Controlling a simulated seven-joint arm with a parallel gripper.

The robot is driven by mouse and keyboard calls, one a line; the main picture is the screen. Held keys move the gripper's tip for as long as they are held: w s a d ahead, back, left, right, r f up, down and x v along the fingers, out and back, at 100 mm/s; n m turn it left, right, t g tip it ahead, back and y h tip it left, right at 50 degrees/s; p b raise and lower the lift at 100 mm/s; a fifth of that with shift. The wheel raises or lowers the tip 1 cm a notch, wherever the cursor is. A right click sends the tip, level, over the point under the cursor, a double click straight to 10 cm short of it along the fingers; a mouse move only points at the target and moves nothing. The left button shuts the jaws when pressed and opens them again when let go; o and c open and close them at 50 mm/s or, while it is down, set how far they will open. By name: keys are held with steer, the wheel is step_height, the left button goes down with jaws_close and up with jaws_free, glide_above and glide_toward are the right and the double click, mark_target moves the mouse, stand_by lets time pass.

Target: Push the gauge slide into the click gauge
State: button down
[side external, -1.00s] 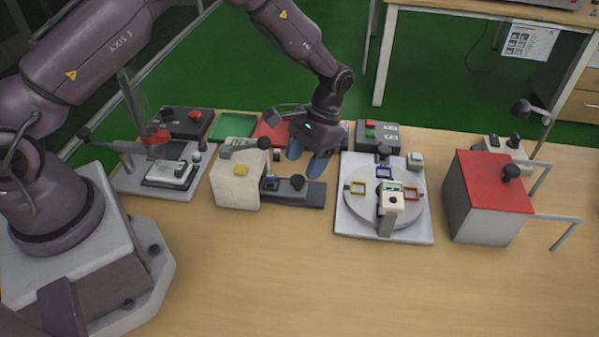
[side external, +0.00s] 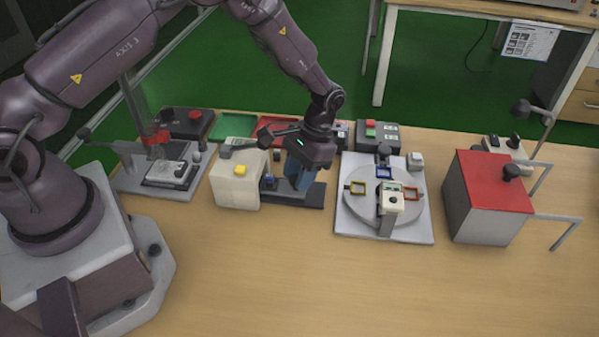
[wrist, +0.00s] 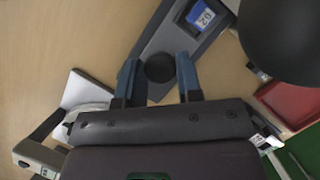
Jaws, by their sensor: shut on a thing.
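The click gauge (side external: 238,190) is a white block with a yellow button on top, left of my gripper in the side view. The dark gauge slide (side external: 314,196) extends to the right from its side and carries a blue part (side external: 270,183) near the block. In the wrist view the slide (wrist: 162,38) runs diagonally and the blue part (wrist: 200,16) reads "02". My gripper (side external: 299,183) is down at the slide, its blue fingers shut on the round black knob (wrist: 159,68). In the side view the fingers hide this knob.
Right of the slide stands a plate with a round turntable (side external: 365,213), then a red-topped box (side external: 487,170). A fixture with a clamp (side external: 170,178) stands at left. Red (side external: 270,130) and green (side external: 226,126) trays lie behind. The table front is clear.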

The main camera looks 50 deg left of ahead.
steer(key=shift+s+a, duration=1.2)
steer(key=shift+a, duration=0.05)
steer(key=c, duration=0.8)
jaws_free()
steer(key=shift+a, duration=0.1)
steer(key=w+d, duration=0.1)
steer(key=w+d+r, duration=0.1)
steer(key=w, duration=0.1)
steer(key=shift+d, duration=0.35)
steer(key=v, duration=1.2)
step_height(320, 180, up, 15)
steer(key=t, duration=0.7)
glide_above(276, 185)
steer(key=s+d, duration=0.1)
steer(key=s, duration=1.2)
steer(key=shift+w+d+m, duration=0.15)
steer(key=shift+d+m, duration=0.05)
steer(key=shift+m, duration=0.1)
